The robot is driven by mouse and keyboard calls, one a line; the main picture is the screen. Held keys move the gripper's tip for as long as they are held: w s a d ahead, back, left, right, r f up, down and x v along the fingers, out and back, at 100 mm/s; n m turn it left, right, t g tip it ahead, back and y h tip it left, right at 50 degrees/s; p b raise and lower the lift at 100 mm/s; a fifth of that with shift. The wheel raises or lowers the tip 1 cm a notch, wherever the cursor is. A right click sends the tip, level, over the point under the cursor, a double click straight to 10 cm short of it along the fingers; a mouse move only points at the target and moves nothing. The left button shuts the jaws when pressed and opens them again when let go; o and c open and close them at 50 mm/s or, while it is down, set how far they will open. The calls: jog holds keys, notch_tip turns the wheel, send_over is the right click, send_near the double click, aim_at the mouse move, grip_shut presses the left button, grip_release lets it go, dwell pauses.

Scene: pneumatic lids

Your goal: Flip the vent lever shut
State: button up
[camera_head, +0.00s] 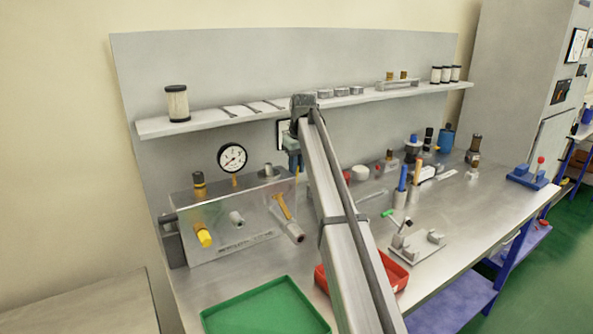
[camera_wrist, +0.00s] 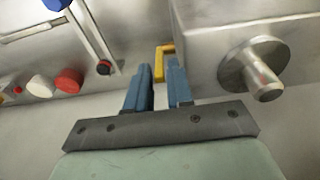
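A grey metal box (camera_head: 235,222) stands at the left of the bench. An orange lever (camera_head: 283,206) slants on its front right, above a stubby metal pipe. My gripper (camera_head: 295,164) hangs at the box's right rear corner, partly hidden by my arm. In the wrist view, its two blue fingers (camera_wrist: 160,72) are apart with a narrow empty gap between them. A yellow-orange bracket-shaped piece (camera_wrist: 165,47) shows at the fingertips, close beside the box wall. The fingers partly cover it, so contact is unclear. I cannot tell whether this piece is the vent lever.
A round metal fitting (camera_wrist: 258,68) sticks up at right in the wrist view. The box carries a gauge (camera_head: 232,157) and a yellow knob (camera_head: 203,235). A shelf (camera_head: 220,117) runs behind. A green tray (camera_head: 265,308) and red tray (camera_head: 398,276) lie in front. Red and white caps (camera_wrist: 40,85) lie nearby.

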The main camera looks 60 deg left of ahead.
notch_tip(320, 180, up, 12)
jog(key=d, duration=0.2)
dwell(0.7)
